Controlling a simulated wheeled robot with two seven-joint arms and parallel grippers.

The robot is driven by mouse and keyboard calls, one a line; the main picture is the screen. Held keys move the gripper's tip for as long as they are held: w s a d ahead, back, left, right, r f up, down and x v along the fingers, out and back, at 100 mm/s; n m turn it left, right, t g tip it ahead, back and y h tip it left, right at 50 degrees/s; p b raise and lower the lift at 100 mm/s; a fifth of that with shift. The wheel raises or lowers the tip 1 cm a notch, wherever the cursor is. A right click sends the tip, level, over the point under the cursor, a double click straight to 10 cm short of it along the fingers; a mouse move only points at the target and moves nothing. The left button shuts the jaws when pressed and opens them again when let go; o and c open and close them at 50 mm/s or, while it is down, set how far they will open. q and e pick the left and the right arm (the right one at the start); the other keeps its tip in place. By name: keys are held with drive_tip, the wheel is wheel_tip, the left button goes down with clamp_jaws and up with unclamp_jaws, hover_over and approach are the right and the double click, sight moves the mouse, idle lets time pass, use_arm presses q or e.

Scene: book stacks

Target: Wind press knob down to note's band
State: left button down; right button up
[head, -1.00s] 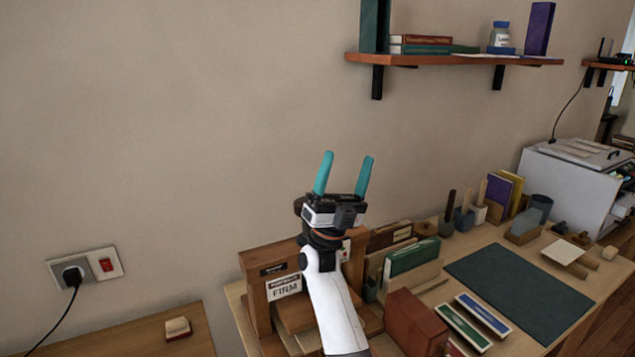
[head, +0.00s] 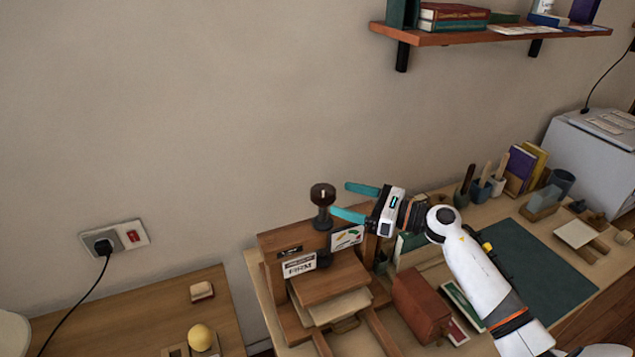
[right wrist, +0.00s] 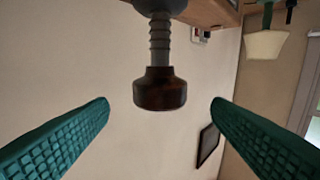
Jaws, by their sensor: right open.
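The wooden press (head: 275,245) stands on the desk. Its dark brown knob (head: 322,190) tops a grey screw post (head: 322,218). A note reading FIRM (head: 300,267) is on the press front, and a white card with coloured bands (head: 347,238) is to its right. My right gripper (head: 347,200) is open with teal fingers, reaching in from the right beside the knob. In the right wrist view the knob (right wrist: 160,92) and its ribbed screw (right wrist: 160,45) show between the two spread fingers, touching neither. My left gripper is not in view.
A red-brown box (head: 420,305) and book stacks lie right of the press, below my right arm. Pen cups (head: 480,190) and a dark mat (head: 530,265) are farther right. A shelf (head: 490,33) hangs above.

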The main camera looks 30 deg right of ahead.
sight(316, 188)
drive_tip(key=p+x, duration=0.3)
drive_tip(key=x, duration=0.4)
drive_tip(key=shift+w+a+r, duration=0.15)
drive_tip(key=shift+w, duration=0.05)
drive_tip(key=shift+w+a, duration=0.3)
drive_tip(key=shift+w, duration=0.05)
drive_tip(key=c, duration=1)
drive_tip(key=shift+o, duration=0.2)
drive_tip(key=shift+m+h, duration=0.3)
